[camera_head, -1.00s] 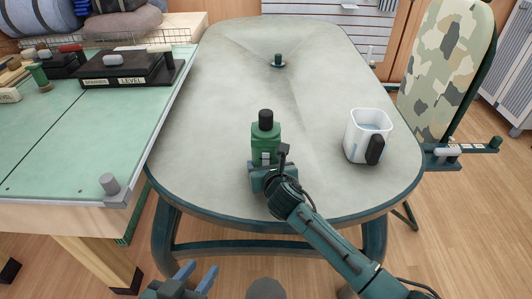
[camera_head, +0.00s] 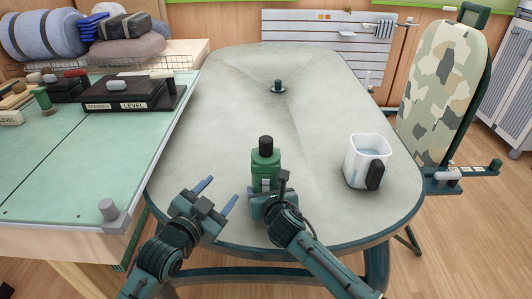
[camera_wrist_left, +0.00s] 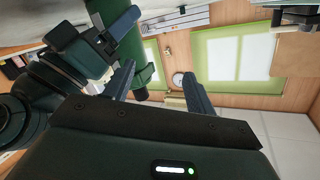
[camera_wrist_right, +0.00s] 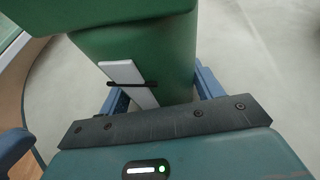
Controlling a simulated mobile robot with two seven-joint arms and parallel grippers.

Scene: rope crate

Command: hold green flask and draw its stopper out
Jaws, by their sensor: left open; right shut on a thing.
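The green flask (camera_head: 265,169) stands upright on the grey table (camera_head: 315,120), with its dark stopper (camera_head: 266,146) seated in the neck. My right gripper (camera_head: 265,200) is shut on the lower part of the flask from the near side; the right wrist view shows the green body (camera_wrist_right: 135,45) between its fingers. My left gripper (camera_head: 216,195) is open and empty, to the left of the flask and apart from it, below stopper height in the picture. The left wrist view shows the flask (camera_wrist_left: 152,65) beyond its open fingers (camera_wrist_left: 155,85), tilted in that picture.
A small dark-green peg-like object (camera_head: 278,86) stands far back on the table. A green-topped bench (camera_head: 85,150) adjoins on the left.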

